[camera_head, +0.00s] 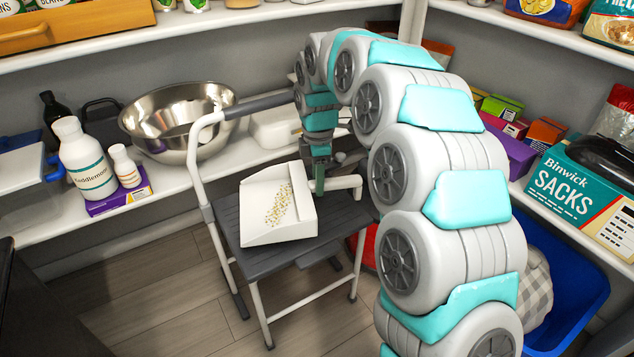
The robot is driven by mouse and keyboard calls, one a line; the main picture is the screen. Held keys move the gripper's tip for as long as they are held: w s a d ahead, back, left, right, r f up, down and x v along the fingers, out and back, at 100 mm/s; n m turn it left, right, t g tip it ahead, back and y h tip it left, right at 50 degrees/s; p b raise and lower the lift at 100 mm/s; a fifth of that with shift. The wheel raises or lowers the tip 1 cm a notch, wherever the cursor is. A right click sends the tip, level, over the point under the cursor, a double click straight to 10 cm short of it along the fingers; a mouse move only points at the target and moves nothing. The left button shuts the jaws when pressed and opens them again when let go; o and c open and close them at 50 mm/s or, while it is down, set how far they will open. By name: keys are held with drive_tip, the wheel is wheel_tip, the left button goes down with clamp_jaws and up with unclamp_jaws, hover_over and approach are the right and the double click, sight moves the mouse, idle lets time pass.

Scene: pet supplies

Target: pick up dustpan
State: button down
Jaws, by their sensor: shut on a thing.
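The white dustpan (276,212) lies on the dark top of a step stool (228,225), its open edge toward the lower left. Small yellow-brown crumbs are scattered in its pan. Its handle (346,183) sticks out to the right. My gripper (319,184) points down at the handle's base, beside the pan's back wall, and is shut on the dustpan. My arm curves in from the lower right and hides part of the area behind the handle. I cannot tell whether the dustpan is resting fully on the stool.
The stool's rail (203,160) rises at the left and back. A metal bowl (178,118), white bottles (84,160) and boxes stand on the shelf behind. A Binwick box (575,192) sits on the right shelf, above a blue bin (577,298). Wooden floor is clear at lower left.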

drive_tip(key=s+d, duration=0.2)
drive_tip(key=s, duration=0.5)
drive_tip(key=s+d+r, duration=0.1)
drive_tip(key=s+d, duration=0.2)
drive_tip(key=s, duration=0.4)
drive_tip(key=shift+s+r+b, duration=0.15)
drive_tip(key=shift+r+b, duration=0.1)
drive_tip(key=shift+b, duration=0.05)
